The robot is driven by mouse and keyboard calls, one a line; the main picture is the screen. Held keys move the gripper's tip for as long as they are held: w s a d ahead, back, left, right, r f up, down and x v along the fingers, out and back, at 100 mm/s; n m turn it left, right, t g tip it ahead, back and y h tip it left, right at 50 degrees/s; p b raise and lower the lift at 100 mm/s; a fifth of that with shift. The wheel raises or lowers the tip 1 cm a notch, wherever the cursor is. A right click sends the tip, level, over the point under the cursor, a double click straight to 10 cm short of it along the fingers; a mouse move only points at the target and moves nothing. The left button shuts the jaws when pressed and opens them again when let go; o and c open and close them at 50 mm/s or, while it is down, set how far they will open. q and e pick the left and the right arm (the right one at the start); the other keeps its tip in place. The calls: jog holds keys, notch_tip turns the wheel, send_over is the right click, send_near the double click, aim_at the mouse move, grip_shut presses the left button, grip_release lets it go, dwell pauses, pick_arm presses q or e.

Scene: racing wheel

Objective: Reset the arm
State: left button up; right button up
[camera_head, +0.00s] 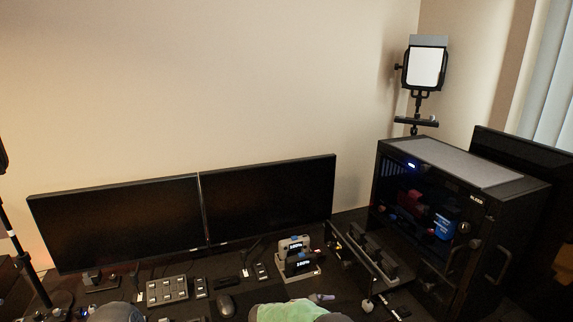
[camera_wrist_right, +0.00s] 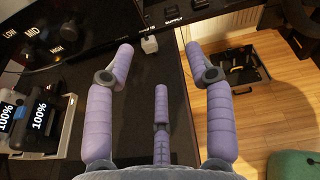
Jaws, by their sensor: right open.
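My right gripper (camera_wrist_right: 159,58) shows in the right wrist view with its purple fingers spread wide apart and nothing between them. It hangs over the dark desk (camera_wrist_right: 145,85) near the desk's edge. In the camera_head view only a small purplish tip of my right gripper (camera_head: 321,297) shows at the bottom, beside a green shape. The rest of it is hidden or out of frame. My left gripper does not show in either view.
Two dark monitors (camera_head: 115,225) stand at the back of the desk. A black PC case (camera_head: 430,215) stands at the right. A battery charger (camera_wrist_right: 38,120) sits left of my right gripper. A keypad (camera_head: 167,290) and a mouse (camera_head: 226,305) lie in front. Wooden floor (camera_wrist_right: 240,120) shows beyond the desk edge.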

jog(key=s+f+m+g+y+b, duration=0.25)
jog(key=s+f+g+y, duration=0.2)
jog(key=s+f, duration=0.7)
jog(key=s+f+m+g+y+b, duration=0.1)
jog(key=s+f+m+g+y, duration=0.2)
jog(key=s+f+y, duration=0.75)
jog(key=s+a+f+m+t+y+b, duration=0.1)
jog(key=s+f+m+b, duration=0.1)
jog(key=s+f+m, duration=0.2)
jog(key=s+a+f+m+t+y+b, duration=0.1)
jog(key=s+a+f+m+y+b, duration=0.1)
jog(key=s+m, duration=0.9)
jog(key=f+m+b, duration=0.1)
jog(key=f+m, duration=0.1)
jog(key=m, duration=0.4)
jog(key=shift+a+m+t, duration=0.3)
jog(key=shift+m+t, duration=0.05)
